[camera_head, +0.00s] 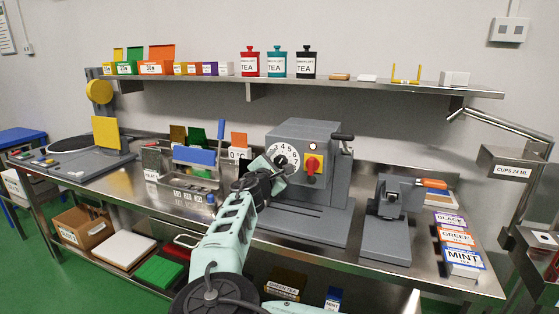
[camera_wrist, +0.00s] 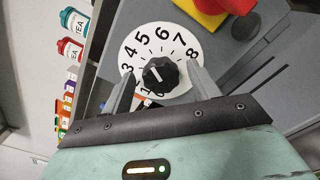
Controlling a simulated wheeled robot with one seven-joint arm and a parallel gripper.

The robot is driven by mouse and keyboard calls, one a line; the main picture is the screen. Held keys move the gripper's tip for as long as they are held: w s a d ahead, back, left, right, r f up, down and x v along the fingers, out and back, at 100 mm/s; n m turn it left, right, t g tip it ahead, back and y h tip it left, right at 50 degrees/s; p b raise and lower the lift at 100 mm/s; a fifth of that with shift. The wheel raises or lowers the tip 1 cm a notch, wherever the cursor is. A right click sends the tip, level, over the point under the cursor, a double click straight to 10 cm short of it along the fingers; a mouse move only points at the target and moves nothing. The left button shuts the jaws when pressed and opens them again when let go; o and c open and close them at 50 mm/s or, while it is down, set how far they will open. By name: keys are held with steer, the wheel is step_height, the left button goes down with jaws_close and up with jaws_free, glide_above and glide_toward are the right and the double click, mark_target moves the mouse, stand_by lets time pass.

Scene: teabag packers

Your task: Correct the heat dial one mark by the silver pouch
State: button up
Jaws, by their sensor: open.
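The heat dial is a white disc with black numerals (camera_head: 287,150) on the front of a grey machine (camera_head: 312,134). The wrist view shows the dial face (camera_wrist: 140,50) close up, with a black fluted knob (camera_wrist: 160,76) at its centre. A pale mark on the knob points up-left in that view, roughly toward 4; the exact mark is hard to tell. My gripper (camera_wrist: 161,80) is open, one finger on each side of the knob; contact is not clear. In the head view my gripper (camera_head: 270,172) covers the dial's lower part. I cannot pick out a silver pouch.
A red switch on a yellow plate (camera_head: 313,165) sits right of the dial; it also shows in the wrist view (camera_wrist: 236,5). A grey press (camera_head: 390,215) and tea boxes (camera_head: 461,260) stand to the right. A metal bin (camera_head: 185,192) stands left. A shelf (camera_head: 350,82) runs above.

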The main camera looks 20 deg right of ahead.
steer(key=shift+w+d, duration=0.2)
steer(key=shift+w, duration=0.05)
steer(key=c, duration=1)
steer(key=shift+o, duration=0.2)
steer(key=shift+f, duration=0.1)
steer(key=shift+b, duration=0.45)
